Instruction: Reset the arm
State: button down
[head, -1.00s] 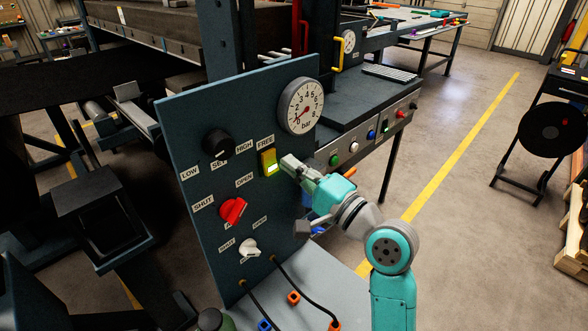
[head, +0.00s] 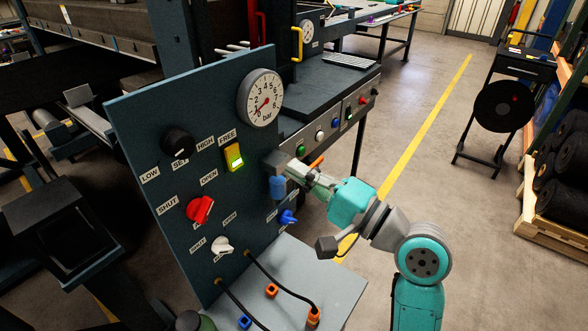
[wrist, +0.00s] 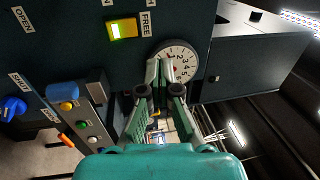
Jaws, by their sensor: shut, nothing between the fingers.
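My gripper (head: 288,168) is shut and empty, to the right of the blue control panel (head: 150,120). In the wrist view its two fingers (wrist: 159,72) are together, in front of the round gauge (wrist: 176,60). In the head view the gauge (head: 260,98) is above and left of the fingers. The yellow rocker switch (head: 234,157) beside the FREE label has its lower part lit. It also shows in the wrist view (wrist: 121,29), apart from the fingers. My fingers partly hide the grey fitting above a blue cylinder (head: 277,188).
The panel bears a black knob (head: 179,143), a red knob (head: 200,209), a white knob (head: 222,245) and a blue valve handle (head: 288,217). Cables lie on a grey shelf (head: 335,285) below. A press bench stands behind. Open floor lies right.

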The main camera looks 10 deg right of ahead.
dwell(0.3)
jog(key=s+d+f+m+t+h, duration=0.1)
jog(key=s+d+f+h, duration=0.25)
jog(key=f, duration=0.45)
jog(key=s+d+f+t+h, duration=0.1)
jog(key=s+d+f+h, duration=0.2)
jog(key=f, duration=0.5)
jog(key=s+d+f+m+h, duration=0.1)
jog(key=s+f+h, duration=0.35)
jog(key=f, duration=0.45)
jog(key=s+d+f+n+h, duration=0.1)
jog(key=s+n, duration=0.4)
jog(key=s, duration=0.9)
jog(key=s+d+f+n+g+h, duration=0.1)
jog(key=s+n, duration=0.5)
jog(key=s, duration=0.8)
notch_tip(320, 180, down, 2)
jog(key=shift+d+f+h, duration=0.25)
jog(key=shift+d+h, duration=0.35)
jog(key=shift+d, duration=0.3)
